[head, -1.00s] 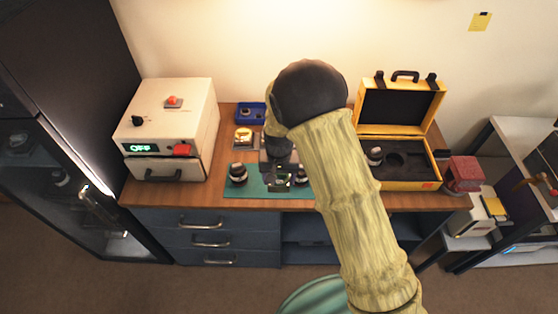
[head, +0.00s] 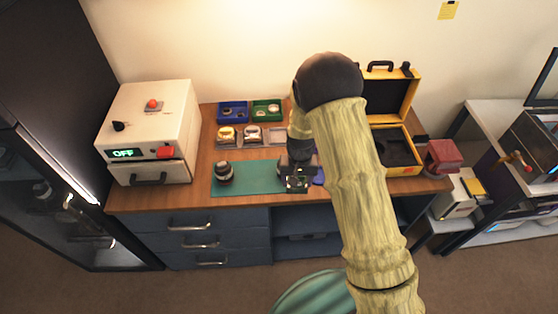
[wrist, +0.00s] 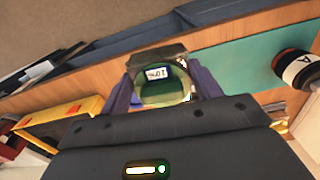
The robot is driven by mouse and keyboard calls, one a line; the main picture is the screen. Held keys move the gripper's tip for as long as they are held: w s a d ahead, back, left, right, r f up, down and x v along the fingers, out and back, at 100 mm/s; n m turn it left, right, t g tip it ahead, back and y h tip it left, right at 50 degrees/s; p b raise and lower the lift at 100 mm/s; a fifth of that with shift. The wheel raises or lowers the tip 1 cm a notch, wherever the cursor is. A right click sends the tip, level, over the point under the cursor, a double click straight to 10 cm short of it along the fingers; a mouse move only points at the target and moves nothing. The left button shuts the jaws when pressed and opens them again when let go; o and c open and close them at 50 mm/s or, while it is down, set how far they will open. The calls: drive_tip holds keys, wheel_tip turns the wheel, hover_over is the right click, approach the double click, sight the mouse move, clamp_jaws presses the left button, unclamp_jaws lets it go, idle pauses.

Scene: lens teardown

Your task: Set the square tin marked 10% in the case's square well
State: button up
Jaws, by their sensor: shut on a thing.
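My gripper (head: 299,182) is low over the right part of the green mat in the head view. In the wrist view my gripper (wrist: 162,88) is shut on a square metal tin (wrist: 172,53) with a round greenish window. The small label inside is too blurred to read surely. The open yellow case (head: 404,171) stands to the right of my gripper, partly hidden by my arm. Its black foam shows dark wells, but I cannot make out the square one. Two similar square tins, one at the left (head: 226,135) and one beside it (head: 252,136), sit behind the mat.
A black lens part (head: 223,173) stands on the green mat (head: 255,178). Blue (head: 232,112) and green (head: 267,110) trays stand at the back. A white box marked OFF (head: 150,125) is at left, a red box (head: 442,155) right of the case.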

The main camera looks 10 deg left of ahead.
drive_tip(key=d+f+m, duration=0.1)
drive_tip(key=d+f, duration=0.1)
drive_tip(key=d, duration=0.7)
drive_tip(key=d+f, duration=0.3)
drive_tip(key=d, duration=0.6)
drive_tip(key=shift+s+d+m, duration=0.3)
drive_tip(key=shift+s+m, duration=0.1)
drive_tip(key=shift+w+f, duration=0.1)
